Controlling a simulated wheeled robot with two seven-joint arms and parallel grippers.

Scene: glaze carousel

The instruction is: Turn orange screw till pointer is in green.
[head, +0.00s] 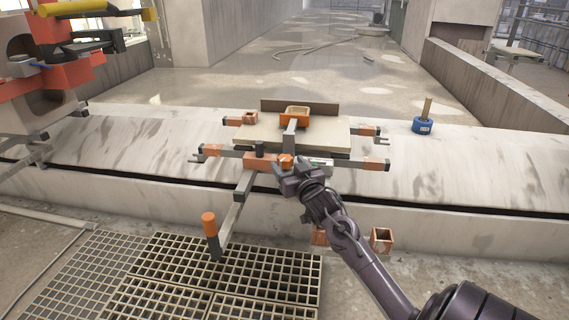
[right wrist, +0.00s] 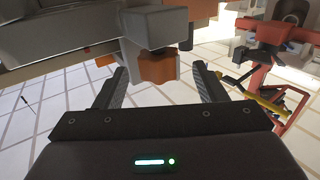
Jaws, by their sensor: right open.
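The orange screw (head: 286,161) sits at the front of the carousel frame, right of the middle. In the right wrist view the screw's faceted orange head (right wrist: 157,70) lies between my finger tips, with a gap on each side. My right gripper (head: 289,170) is open at the screw; its two dark fingers (right wrist: 162,80) stand apart around it. A small pale plate (head: 319,161) shows just right of the screw, partly behind my gripper. I cannot make out a pointer or a green zone. My left gripper is not in view.
An orange-handled crank (head: 209,224) rises from an arm at the front left. A blue pot (head: 423,125) stands on the ledge at right. A copper-coloured box (head: 381,240) is below. Floor grating (head: 100,262) lies front left.

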